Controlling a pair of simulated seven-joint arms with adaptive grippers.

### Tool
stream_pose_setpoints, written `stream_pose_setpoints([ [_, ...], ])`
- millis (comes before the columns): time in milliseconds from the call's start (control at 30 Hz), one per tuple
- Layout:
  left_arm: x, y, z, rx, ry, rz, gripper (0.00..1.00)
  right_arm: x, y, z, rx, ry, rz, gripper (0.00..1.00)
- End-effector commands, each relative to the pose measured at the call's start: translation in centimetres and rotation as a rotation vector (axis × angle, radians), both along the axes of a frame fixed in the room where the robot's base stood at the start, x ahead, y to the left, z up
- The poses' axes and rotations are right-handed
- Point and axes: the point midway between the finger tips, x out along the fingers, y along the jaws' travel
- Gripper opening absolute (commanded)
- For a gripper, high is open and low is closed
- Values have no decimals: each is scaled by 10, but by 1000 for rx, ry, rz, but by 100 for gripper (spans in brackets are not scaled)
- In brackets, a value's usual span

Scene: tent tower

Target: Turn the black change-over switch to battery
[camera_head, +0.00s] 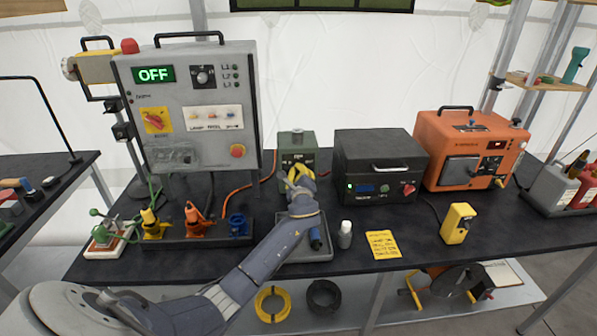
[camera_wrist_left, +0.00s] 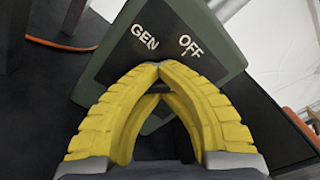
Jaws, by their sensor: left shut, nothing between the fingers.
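A small dark green box (camera_head: 297,139) stands at the back middle of the table. In the left wrist view its tilted face (camera_wrist_left: 215,62) carries the white words GEN and OFF. My left gripper (camera_head: 299,172) is right in front of this box. Its yellow fingers (camera_wrist_left: 160,68) meet at the tips in the wrist view, shut and empty, just below the lettering. The fingers cover the lower part of the face, so I cannot make out the black switch or its position. My right gripper is not in view.
A grey control cabinet (camera_head: 190,105) with an OFF display stands left of the box. A black power unit (camera_head: 375,150) and an orange generator (camera_head: 470,135) stand to the right. My left arm passes over a grey tray (camera_head: 318,255); a white bottle (camera_head: 345,235) stands nearby.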

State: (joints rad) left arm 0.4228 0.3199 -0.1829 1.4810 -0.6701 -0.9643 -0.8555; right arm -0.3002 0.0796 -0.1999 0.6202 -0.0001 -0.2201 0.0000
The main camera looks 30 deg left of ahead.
Motion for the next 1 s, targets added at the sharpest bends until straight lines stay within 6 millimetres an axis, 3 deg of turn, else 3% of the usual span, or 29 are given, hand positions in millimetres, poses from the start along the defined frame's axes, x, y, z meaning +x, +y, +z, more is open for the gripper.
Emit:
stream_pose_setpoints([
  [433, 0, 3, 2, 216, 158, 5, 0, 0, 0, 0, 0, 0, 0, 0],
  [1000, 0, 2, 3, 269, 197, 4, 0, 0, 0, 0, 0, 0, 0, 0],
])
